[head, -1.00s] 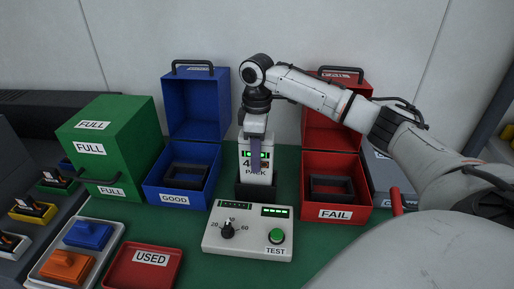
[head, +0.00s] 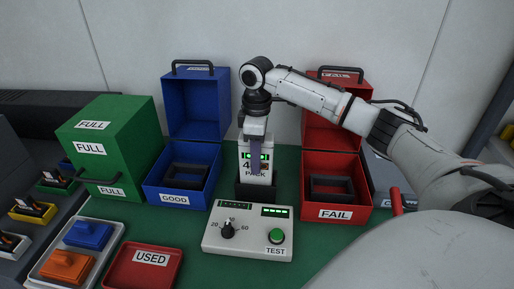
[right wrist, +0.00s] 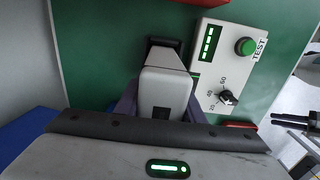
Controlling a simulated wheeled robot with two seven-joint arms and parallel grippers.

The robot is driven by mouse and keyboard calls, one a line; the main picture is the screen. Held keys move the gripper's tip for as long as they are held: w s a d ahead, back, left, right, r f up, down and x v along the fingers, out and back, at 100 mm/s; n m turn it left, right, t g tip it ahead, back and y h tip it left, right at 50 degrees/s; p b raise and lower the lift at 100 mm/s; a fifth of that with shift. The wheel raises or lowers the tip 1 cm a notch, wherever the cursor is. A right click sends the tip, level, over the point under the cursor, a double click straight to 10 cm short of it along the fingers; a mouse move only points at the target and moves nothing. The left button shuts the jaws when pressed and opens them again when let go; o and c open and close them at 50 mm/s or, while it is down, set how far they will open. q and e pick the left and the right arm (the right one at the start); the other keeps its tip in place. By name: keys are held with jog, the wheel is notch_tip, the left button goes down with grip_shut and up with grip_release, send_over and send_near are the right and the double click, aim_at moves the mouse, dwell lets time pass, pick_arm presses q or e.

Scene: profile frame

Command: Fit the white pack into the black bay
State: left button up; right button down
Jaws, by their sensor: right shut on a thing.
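The white pack (head: 247,166), marked PACK with lit green bars, stands upright in the head view. My right gripper (head: 257,142) is shut on its upper part from above. The pack's lower end is at the mouth of the black bay (head: 256,189), behind the tester; how deep it sits is hard to tell. In the right wrist view the pack (right wrist: 165,90) is between the purple fingers of my right gripper (right wrist: 162,106), with the dark bay (right wrist: 160,43) at its far end. My left gripper is out of view.
The tester (head: 212,241), with a dial and a green TEST button, stands just in front of the bay. An open blue GOOD box (head: 174,198) is left, an open red FAIL box (head: 336,214) right. A green FULL box (head: 118,140) and red USED tray (head: 150,258) are further left.

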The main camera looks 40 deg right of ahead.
jog(key=shift+r, duration=0.1)
jog(key=c, duration=1.2)
grip_release()
jog(key=shift+o, duration=0.5)
notch_tip(320, 180, up, 10)
jog(key=shift+r, duration=0.15)
